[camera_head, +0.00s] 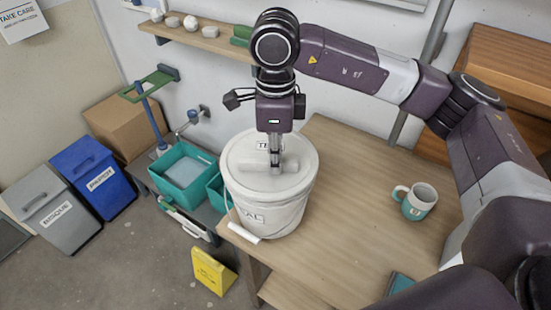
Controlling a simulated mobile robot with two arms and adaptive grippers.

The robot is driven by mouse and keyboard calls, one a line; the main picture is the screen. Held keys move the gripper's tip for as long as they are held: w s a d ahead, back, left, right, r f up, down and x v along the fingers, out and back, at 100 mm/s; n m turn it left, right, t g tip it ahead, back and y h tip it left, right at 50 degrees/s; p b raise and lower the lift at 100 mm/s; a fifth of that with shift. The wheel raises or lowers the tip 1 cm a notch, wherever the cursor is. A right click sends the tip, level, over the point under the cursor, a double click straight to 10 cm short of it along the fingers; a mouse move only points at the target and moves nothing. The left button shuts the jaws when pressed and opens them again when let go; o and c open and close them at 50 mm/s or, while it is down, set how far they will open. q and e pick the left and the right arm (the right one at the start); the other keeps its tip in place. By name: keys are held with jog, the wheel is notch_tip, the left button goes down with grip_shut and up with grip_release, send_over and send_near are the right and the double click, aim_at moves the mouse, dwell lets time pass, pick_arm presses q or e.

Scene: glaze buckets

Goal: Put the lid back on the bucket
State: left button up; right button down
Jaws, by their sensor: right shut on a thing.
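A white bucket (268,212) with a wire handle and a dark label stands upright at the left end of the wooden table. A pale lid (245,154) lies over the bucket's top, with a light cylindrical grip (258,168) across its middle. I cannot tell whether the lid is fully seated on the rim. My right gripper (275,164) points straight down over the lid and is shut on its grip. The fingertips are partly hidden against the grip. My left gripper is not in view.
A teal and white mug (416,202) stands on the wooden table (350,190) to the right, with clear surface between it and the bucket. Teal bins (184,173) stand left of the bucket. A yellow floor sign (212,271) is below.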

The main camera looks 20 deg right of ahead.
jog(key=c, duration=1.5)
grip_release()
jog(key=shift+o, duration=0.2)
jog(key=shift+r+p, duration=1.6)
jog(key=shift+r, duration=1.95)
jog(key=shift+c, duration=0.7)
grip_shut()
